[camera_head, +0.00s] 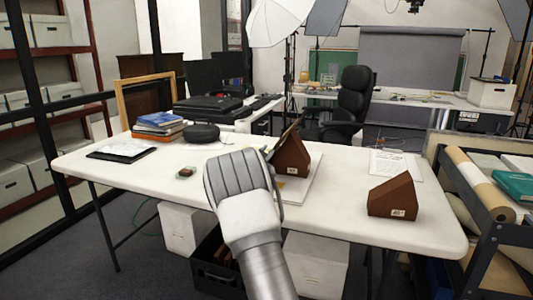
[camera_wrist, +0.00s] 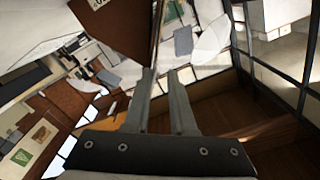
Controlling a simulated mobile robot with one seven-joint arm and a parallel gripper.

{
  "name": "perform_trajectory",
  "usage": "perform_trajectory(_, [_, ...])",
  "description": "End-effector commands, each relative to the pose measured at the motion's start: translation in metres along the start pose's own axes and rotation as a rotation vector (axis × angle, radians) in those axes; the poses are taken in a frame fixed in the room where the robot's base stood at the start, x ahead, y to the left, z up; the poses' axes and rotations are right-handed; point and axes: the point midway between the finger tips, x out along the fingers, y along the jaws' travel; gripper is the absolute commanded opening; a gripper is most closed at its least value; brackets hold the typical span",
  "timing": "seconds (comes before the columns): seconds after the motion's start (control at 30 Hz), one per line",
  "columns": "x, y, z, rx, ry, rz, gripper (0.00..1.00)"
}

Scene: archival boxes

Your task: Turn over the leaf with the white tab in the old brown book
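In the head view a brown wedge-shaped block (camera_head: 291,158) with a small pale label stands on a white board (camera_head: 309,190) on the white table. A thin dark edge (camera_head: 294,128) with a tan rim rises beside it, perhaps part of the old book. My arm hides most of that spot, and I cannot make out the white tab. A brown surface (camera_wrist: 112,22) with a label lies just beyond the fingertips.
A second brown wedge (camera_head: 393,196) stands at the table's right, near papers (camera_head: 396,165). Blue books (camera_head: 158,121), a dark flat case (camera_head: 121,150) and a black round item (camera_head: 201,132) lie at the left. A rack with rolls (camera_head: 482,185) stands close on the right.

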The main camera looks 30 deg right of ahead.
Motion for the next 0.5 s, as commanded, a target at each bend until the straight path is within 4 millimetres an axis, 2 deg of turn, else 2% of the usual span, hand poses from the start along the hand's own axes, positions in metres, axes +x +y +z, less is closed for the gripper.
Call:
perform_trajectory(0.37, [-0.001, 0.000, 0.000, -0.001, -0.001, 0.000, 0.34])
perform_trajectory(0.5, [-0.010, -0.001, 0.000, -0.002, -0.001, -0.001, 0.34])
